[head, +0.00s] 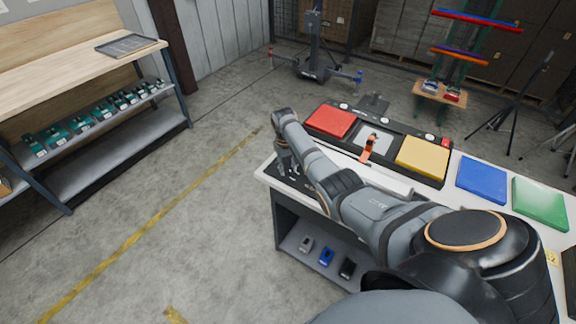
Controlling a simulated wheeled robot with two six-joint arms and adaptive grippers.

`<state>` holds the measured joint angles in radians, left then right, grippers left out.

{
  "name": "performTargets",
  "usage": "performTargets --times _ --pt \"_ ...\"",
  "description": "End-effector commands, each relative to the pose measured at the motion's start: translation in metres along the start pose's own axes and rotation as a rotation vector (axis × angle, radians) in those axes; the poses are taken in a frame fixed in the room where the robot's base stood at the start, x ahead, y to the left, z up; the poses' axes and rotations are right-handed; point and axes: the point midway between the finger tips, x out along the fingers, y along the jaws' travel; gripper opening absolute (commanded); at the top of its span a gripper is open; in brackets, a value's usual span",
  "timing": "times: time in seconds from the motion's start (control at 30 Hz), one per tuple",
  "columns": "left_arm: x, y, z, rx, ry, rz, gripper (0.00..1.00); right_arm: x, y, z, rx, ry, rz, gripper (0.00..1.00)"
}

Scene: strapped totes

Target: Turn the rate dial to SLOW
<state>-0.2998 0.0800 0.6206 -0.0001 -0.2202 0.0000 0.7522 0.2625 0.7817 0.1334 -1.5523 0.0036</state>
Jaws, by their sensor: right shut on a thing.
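My right arm reaches across the white workbench (266,172) to its left end. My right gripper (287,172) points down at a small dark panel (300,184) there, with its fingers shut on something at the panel. The thing between the fingers sits where a dial on the panel would be, but the fingers cover it. The dial's pointer and the SLOW mark are too small or hidden to read. My left gripper is out of view.
A dark tray on the bench holds a red block (330,121), a yellow block (423,157) and an upright orange tool (368,147). Blue (482,179) and green (540,203) pads lie to the right. A shelf (120,140) stands left across clear floor.

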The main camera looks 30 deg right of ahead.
Motion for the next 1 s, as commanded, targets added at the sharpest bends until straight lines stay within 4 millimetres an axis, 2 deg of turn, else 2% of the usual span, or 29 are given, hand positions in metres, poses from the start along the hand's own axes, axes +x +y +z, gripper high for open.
performTargets --times 0.4,1.0 --pt "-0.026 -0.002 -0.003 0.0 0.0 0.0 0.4 -0.003 0.0 0.001 -0.376 0.021 0.0 0.03" --pt "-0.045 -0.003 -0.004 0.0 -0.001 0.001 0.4 -0.002 0.001 0.001 -0.944 0.055 0.0 0.03"
